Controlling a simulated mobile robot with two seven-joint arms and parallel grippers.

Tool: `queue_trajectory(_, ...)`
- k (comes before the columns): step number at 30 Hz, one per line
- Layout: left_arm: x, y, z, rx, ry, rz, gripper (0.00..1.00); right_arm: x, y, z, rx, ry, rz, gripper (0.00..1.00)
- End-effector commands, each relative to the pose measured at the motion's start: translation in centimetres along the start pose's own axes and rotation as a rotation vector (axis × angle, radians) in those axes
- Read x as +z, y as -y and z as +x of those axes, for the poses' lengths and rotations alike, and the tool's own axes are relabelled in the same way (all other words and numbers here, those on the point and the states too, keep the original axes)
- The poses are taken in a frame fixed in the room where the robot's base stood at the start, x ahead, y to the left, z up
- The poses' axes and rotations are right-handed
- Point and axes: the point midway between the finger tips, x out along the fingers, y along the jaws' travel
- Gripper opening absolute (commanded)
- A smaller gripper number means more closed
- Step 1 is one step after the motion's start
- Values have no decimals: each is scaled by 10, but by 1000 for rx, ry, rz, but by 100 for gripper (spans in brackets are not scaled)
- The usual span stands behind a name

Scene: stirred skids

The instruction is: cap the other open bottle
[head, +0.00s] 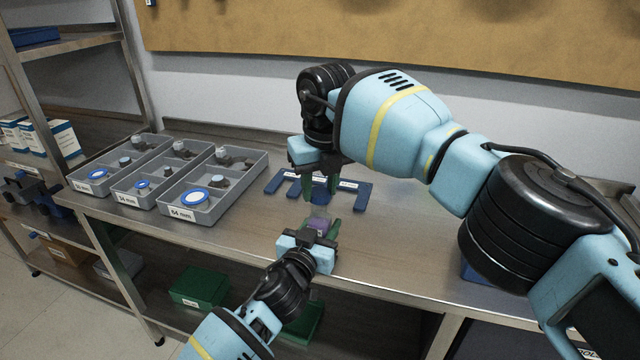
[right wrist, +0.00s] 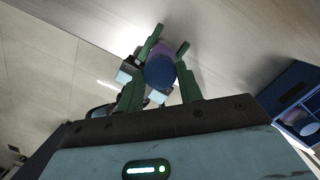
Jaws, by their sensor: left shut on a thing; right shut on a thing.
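My left gripper (head: 320,226) is shut on a translucent purple bottle (head: 318,223) and holds it near the front edge of the bench. The bottle's purple side also shows in the right wrist view (right wrist: 162,49). My right gripper (head: 322,186) is just above it, fingers pointing down. In the right wrist view, a round dark blue cap (right wrist: 160,72) sits between the fingers of my right gripper (right wrist: 160,80), in line with the bottle and covering much of it. I cannot tell whether the cap touches the bottle's mouth.
A blue rack (head: 358,191) with slots and labels lies on the bench behind the grippers. Three grey labelled trays (head: 222,200) with discs and small parts stand at left. A green box (head: 200,285) is on the lower shelf.

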Motion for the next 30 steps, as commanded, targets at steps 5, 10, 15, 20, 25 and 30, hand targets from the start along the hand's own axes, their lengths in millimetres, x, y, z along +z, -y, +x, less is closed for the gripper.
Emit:
queue_trajectory(5, 1, 0, 0, 0, 1, 0, 0, -1, 0, 8, 0, -1, -1, 15)
queue_trajectory(10, 1, 0, 0, 0, 1, 0, 0, -3, 0, 16, 0, -2, -2, 15)
queue_trajectory(15, 1, 0, 0, 0, 1, 0, 0, -3, 0, 18, 0, -1, -1, 15)
queue_trajectory(20, 1, 0, 0, 0, 1, 0, 0, -3, 0, 18, 0, -1, -1, 15)
queue_trajectory(25, 1, 0, 0, 0, 1, 0, 0, -3, 0, 18, 0, -1, -1, 15)
queue_trajectory(30, 1, 0, 0, 0, 2, 0, 0, -3, 0, 19, 0, -1, -1, 15)
